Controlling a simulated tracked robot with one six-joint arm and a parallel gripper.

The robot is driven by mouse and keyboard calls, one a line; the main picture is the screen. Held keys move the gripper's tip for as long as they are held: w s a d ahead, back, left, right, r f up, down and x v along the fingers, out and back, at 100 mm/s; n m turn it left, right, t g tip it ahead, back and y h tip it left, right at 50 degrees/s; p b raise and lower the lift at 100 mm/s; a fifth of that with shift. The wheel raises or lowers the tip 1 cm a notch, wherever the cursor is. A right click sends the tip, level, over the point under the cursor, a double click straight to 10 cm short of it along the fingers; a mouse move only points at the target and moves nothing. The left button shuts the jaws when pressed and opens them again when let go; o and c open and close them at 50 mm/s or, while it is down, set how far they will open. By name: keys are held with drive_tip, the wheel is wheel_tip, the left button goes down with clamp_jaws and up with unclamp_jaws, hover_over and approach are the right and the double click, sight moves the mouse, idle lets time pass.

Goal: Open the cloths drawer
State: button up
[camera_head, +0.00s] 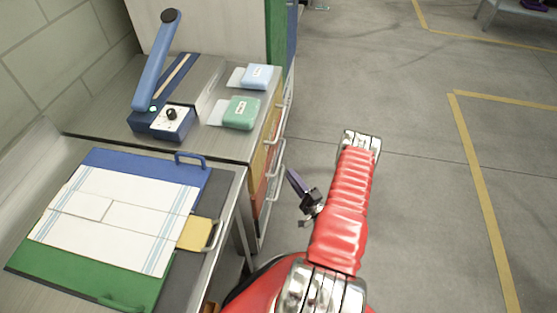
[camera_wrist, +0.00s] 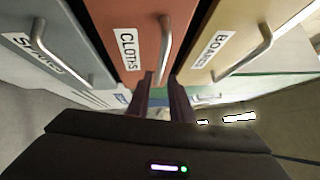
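The cloths drawer (camera_wrist: 125,35) has a red front with a white CLOTHS label and a silver bar handle (camera_wrist: 164,50). It fills the middle of the wrist view and looks shut. My gripper (camera_wrist: 163,88) is open, with two dark fingers apart from each other. The lower end of the cloths handle shows in line with the gap between the fingers; I cannot tell whether the tips reach around it. In the head view my gripper (camera_head: 292,174) is beside the cabinet's right-hand face, near the drawer handles.
A grey drawer (camera_wrist: 45,50) with a partly hidden label is left of the cloths drawer, and a tan BOARDS drawer (camera_wrist: 245,35) is right of it. A blue sealer (camera_head: 160,120) and two packs (camera_head: 241,113) sit on the cabinet. The floor (camera_head: 430,180) to the right is clear.

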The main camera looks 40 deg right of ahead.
sight(279, 158)
drive_tip(key=w, duration=0.3)
drive_tip(key=w+d+r, duration=0.1)
drive_tip(key=w, duration=0.6)
drive_tip(key=shift+w+d+r, duration=0.1)
drive_tip(key=shift+d+r, duration=0.1)
drive_tip(key=shift+d, duration=0.05)
drive_tip(key=shift+c, duration=0.2)
clamp_jaws()
